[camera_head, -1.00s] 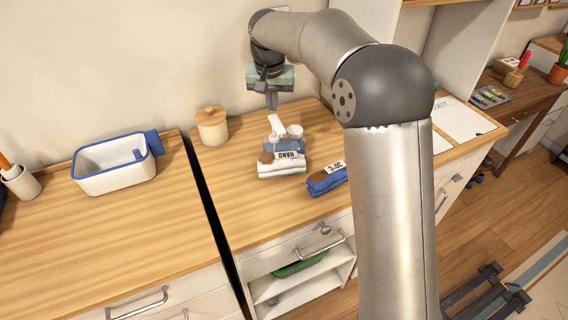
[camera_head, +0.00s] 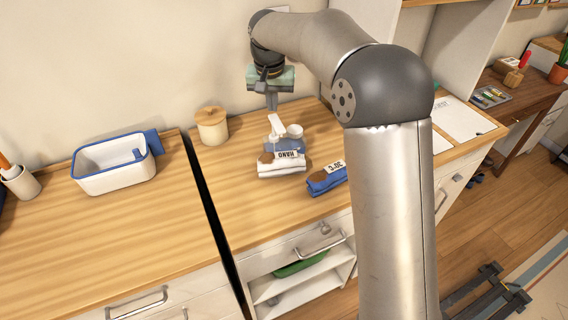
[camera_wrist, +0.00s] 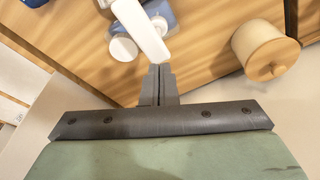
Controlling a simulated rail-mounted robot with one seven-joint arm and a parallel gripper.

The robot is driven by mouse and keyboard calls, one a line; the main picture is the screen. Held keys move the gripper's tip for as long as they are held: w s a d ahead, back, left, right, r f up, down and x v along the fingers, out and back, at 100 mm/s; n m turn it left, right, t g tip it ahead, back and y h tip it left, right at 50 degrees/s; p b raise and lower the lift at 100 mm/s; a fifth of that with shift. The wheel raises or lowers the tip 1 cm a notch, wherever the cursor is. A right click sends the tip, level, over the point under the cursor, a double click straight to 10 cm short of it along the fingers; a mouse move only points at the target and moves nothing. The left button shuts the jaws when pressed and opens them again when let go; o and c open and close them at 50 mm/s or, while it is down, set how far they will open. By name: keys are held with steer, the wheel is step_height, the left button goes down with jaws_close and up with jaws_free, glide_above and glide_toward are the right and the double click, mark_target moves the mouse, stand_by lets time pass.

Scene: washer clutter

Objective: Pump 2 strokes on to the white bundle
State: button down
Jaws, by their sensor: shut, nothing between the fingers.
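The white bundle (camera_head: 282,169) lies folded on the wooden counter, with a label reading HAND and a brown patch. A pump bottle with a white head (camera_head: 276,124) and a blue body stands just behind it, its spout toward the bundle. My gripper (camera_head: 272,108) is shut and empty, pointing down right at the top of the pump head; I cannot tell whether it touches. In the wrist view the shut fingertips (camera_wrist: 159,72) are close to the end of the long white pump head (camera_wrist: 140,28). The bottle's body is partly hidden.
A blue bundle (camera_head: 325,180) with a label lies right of the white one. A white round cap (camera_head: 294,131) is beside the pump head. A lidded wooden jar (camera_head: 212,127) stands left, and a white-blue basin (camera_head: 115,170) farther left. The counter's front left is clear.

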steer(key=shift+s+b+x, duration=0.25)
steer(key=shift+b+x, duration=0.45)
steer(key=shift+x, duration=0.55)
steer(key=shift+f, duration=0.1)
steer(key=shift+w+p+v, duration=0.15)
steer(key=shift+p+v, duration=0.45)
steer(key=shift+v, duration=0.15)
steer(key=shift+w+p+v, duration=0.15)
steer(key=shift+p+v, duration=0.45)
steer(key=shift+v, duration=0.15)
steer(key=shift+f, duration=0.2)
